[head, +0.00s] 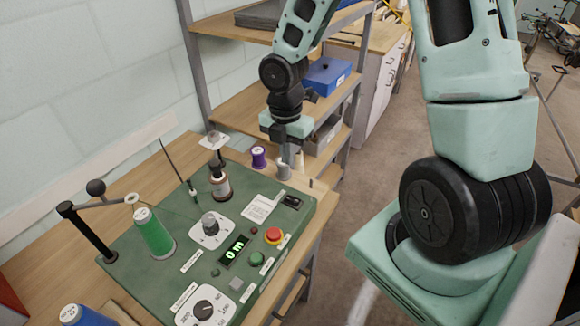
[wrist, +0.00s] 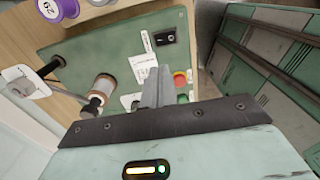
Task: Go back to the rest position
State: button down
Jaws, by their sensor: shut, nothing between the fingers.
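My gripper (head: 288,158) is shut and empty, pointing down over the far end of the green machine panel (head: 262,205). In the wrist view its fingers (wrist: 157,75) are together with nothing between them, in front of part of the panel (wrist: 100,38). A green thread spool (head: 153,234) stands at the panel's left side. A brownish spool (head: 220,186) stands near the back edge; it also shows in the wrist view (wrist: 103,88). Whether the fingertips touch anything below is unclear.
A purple spool (head: 259,158) and pale spools stand near my gripper. A guide arm (head: 90,235), red button (head: 273,236) and dial (head: 205,309) rise from the panel. Shelves (head: 240,110) with a blue box (head: 327,76) stand behind. Floor (head: 385,170) to the right is open.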

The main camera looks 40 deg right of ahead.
jog(key=shift+r, duration=0.55)
